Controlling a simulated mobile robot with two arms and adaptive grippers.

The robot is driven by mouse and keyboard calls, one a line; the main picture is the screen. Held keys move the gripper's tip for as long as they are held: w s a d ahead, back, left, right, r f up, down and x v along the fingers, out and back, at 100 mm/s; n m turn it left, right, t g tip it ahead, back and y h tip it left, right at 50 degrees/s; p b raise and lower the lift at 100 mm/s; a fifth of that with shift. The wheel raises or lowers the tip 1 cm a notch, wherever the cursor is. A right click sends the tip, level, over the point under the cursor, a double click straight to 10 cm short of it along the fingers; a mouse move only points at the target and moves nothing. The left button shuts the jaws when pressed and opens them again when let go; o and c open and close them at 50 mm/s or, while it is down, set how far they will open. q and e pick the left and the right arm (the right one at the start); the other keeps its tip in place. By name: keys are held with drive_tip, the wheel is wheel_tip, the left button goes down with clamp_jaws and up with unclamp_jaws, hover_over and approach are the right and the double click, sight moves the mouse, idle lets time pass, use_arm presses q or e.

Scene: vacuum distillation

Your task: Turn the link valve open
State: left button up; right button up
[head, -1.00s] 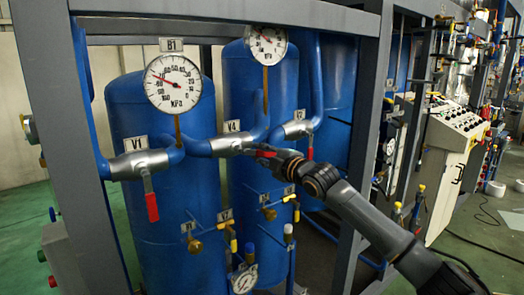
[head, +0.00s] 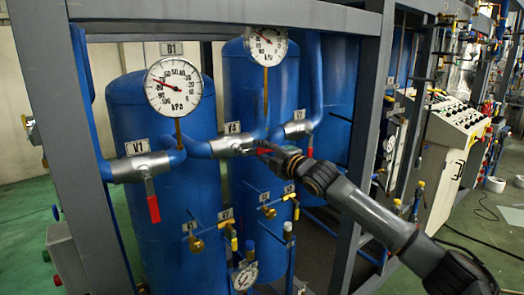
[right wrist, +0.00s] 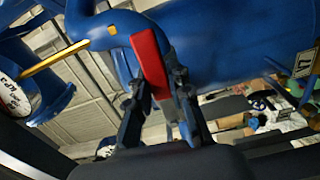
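The link valve is most likely the middle silver valve (head: 231,146) on the blue pipe between the two front tanks. Its red handle (right wrist: 150,62) points right, toward my arm, in the head view. My right gripper (head: 268,152) is at this handle, coming from the right. In the right wrist view the handle runs down between the two fingers (right wrist: 163,103), which appear closed against its sides. The handle's end is partly hidden by the gripper in the head view. My left gripper is not in view.
Valve V1 (head: 140,168) at left has a red handle (head: 153,208) hanging down. Dial gauges (head: 173,86) stand above the pipe. A grey frame post (head: 365,140) is behind my right arm. Small brass valves (head: 196,246) sit lower on the tanks.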

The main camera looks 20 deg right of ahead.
drive_tip(key=o, duration=0.4)
drive_tip(key=v, duration=1.2)
